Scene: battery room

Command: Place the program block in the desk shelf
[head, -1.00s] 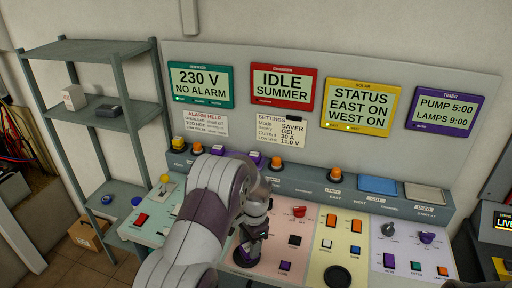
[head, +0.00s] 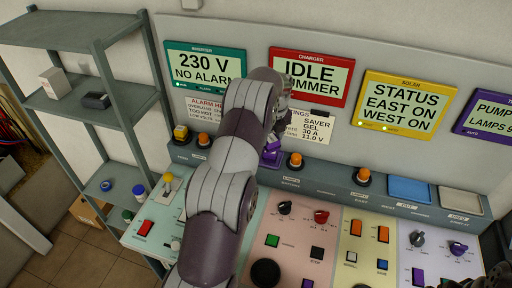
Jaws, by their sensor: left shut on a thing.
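A purple block (head: 272,154), which I take to be the program block, shows at the fingertips of my left gripper (head: 272,142). The gripper is shut on it, at the grey ledge (head: 326,180) along the back of the desk. I take this ledge to be the desk shelf. Whether the block touches the ledge cannot be told. My left arm hides part of the ledge left of the block. My right gripper is not in view.
A blue tray (head: 409,189) lies farther right. The sloped panel carries knobs and a black round pad (head: 265,273). A grey rack (head: 108,122) stands left.

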